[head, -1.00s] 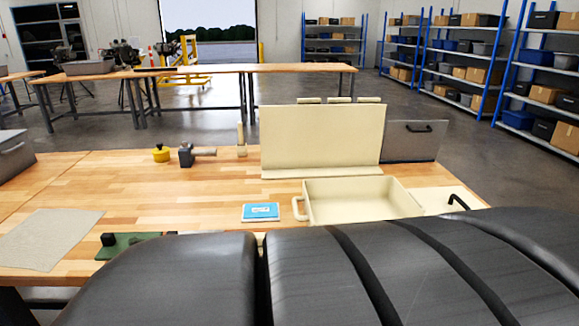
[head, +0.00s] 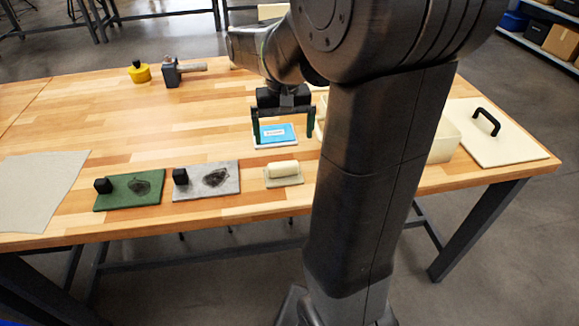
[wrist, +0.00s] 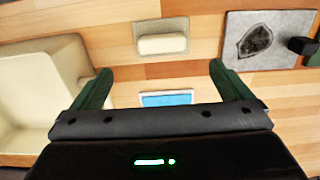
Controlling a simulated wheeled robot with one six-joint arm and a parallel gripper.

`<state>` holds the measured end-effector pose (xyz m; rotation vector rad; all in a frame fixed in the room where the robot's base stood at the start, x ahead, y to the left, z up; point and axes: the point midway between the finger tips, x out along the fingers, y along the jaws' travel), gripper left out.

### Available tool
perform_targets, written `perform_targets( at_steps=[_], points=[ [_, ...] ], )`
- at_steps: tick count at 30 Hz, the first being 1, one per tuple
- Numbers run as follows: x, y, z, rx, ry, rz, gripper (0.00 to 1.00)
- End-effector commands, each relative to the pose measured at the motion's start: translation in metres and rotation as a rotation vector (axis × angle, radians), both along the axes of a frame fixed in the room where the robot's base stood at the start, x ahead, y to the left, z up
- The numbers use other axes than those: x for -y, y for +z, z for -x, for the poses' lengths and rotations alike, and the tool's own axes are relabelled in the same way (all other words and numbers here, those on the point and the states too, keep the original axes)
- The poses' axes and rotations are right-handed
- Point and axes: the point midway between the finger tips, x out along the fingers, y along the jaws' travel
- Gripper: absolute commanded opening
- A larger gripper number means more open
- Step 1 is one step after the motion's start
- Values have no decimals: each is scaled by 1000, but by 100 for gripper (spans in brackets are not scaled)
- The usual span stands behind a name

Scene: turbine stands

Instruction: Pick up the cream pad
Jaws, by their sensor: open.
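The cream pad (head: 291,181), a small flat base with a rounded cream block on top, lies near the table's front edge in the head view. It also shows at the top centre of the wrist view (wrist: 162,40), in line with the gap between the fingers. My gripper (head: 283,140) is open and empty, pointing down over the blue-and-white card, farther back on the table than the cream pad. In the wrist view, my dark green fingers (wrist: 160,72) stand apart with nothing between them.
A grey pad (head: 206,189) and a green pad (head: 125,200), each with a black knob and dark smudge, lie left of the cream pad. The blue card (head: 289,133) lies behind it. A cream bin (wrist: 32,95) and a lid with a black handle (head: 500,148) are to the right.

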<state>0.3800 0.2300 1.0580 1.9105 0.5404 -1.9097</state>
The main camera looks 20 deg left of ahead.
Motion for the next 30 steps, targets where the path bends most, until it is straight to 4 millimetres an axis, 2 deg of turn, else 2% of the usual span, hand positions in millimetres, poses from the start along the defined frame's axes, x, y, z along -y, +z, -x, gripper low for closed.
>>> perform_targets(
  at_steps=[3, 7, 14, 24, 30],
  points=[
    [1, -27, 1, -5, -1, 4, 98],
    [1, -48, 0, -3, -1, 3, 98],
    [0, -64, 0, -1, -1, 2, 98],
    [-3, -108, 0, -1, -1, 2, 98],
    [-3, -111, -1, 0, -1, 0, 98]
  ],
)
